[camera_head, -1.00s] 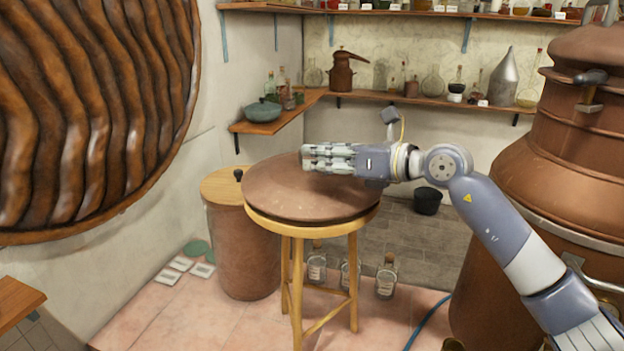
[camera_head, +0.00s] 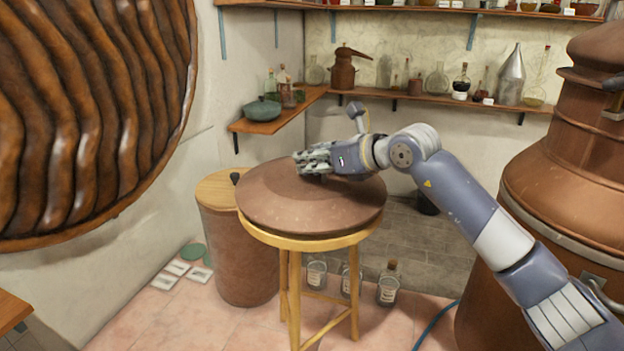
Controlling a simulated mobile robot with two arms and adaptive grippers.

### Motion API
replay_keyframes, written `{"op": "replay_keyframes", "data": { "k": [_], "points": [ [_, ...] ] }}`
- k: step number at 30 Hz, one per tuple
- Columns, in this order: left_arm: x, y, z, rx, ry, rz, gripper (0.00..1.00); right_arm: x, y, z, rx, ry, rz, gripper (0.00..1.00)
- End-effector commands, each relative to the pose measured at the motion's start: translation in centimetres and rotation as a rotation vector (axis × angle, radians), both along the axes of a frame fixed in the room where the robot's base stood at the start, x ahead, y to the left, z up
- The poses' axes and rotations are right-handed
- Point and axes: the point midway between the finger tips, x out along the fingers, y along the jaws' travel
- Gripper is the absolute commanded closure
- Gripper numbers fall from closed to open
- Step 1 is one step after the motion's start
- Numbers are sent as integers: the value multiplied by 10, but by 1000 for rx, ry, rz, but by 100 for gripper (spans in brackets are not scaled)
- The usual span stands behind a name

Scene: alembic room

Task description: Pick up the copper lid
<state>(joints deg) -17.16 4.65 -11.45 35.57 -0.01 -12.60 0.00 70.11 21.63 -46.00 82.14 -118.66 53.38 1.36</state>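The copper lid (camera_head: 310,208) is a wide, shallow brown cone lying on a round wooden stool (camera_head: 290,243). My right gripper (camera_head: 300,163) reaches in from the right over the far, upper part of the lid. Its fingers point left and hide the lid's top middle, so I cannot see a knob there. I cannot tell whether the fingers touch the lid or how far apart they are. My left gripper does not show.
A copper barrel with a wooden top (camera_head: 217,190) stands left of the stool. A large copper still (camera_head: 560,190) stands at the right, beside my arm. Several glass bottles (camera_head: 388,285) stand on the floor behind the stool. A corner shelf (camera_head: 262,126) runs along the back walls.

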Motion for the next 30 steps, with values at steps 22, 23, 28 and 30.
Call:
{"op": "replay_keyframes", "data": {
  "k": [22, 23, 28, 30],
  "points": [
    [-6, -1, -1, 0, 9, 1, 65, 0, 6, -7, -1, 3, -4, 100],
    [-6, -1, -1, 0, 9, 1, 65, 0, 6, -3, 3, -2, -4, 100],
    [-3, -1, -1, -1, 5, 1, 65, 0, 6, -4, 2, 0, -4, 100],
    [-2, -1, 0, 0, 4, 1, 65, 1, 5, -4, 2, 0, -4, 100]
  ]
}}
